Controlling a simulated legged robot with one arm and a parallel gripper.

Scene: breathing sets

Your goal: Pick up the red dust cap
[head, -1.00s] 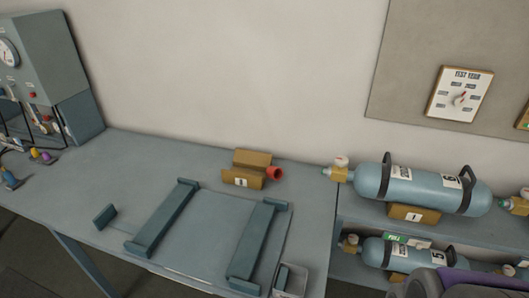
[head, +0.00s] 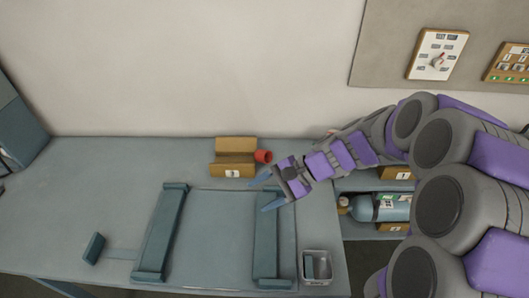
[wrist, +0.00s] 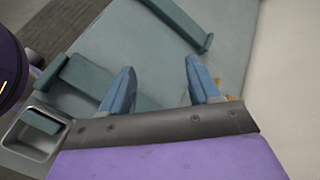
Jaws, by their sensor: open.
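The red dust cap (head: 263,156) lies on the blue-grey bench, against the right end of a wooden cradle block (head: 235,144). My gripper (head: 262,195) is open and empty, reaching in from the right over the bench. Its fingers are nearer the front than the cap, just below it in the head view, and apart from it. In the wrist view my gripper (wrist: 160,65) shows two spread blue fingers with bare bench between them. The cap cannot be made out there; a bit of tan wood shows beside the right finger.
Two raised blue-grey rails (head: 161,232) stand on the bench around a flat plate (head: 214,235). A small grey bin (head: 315,268) sits at the front right. The wall is close behind the cap.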

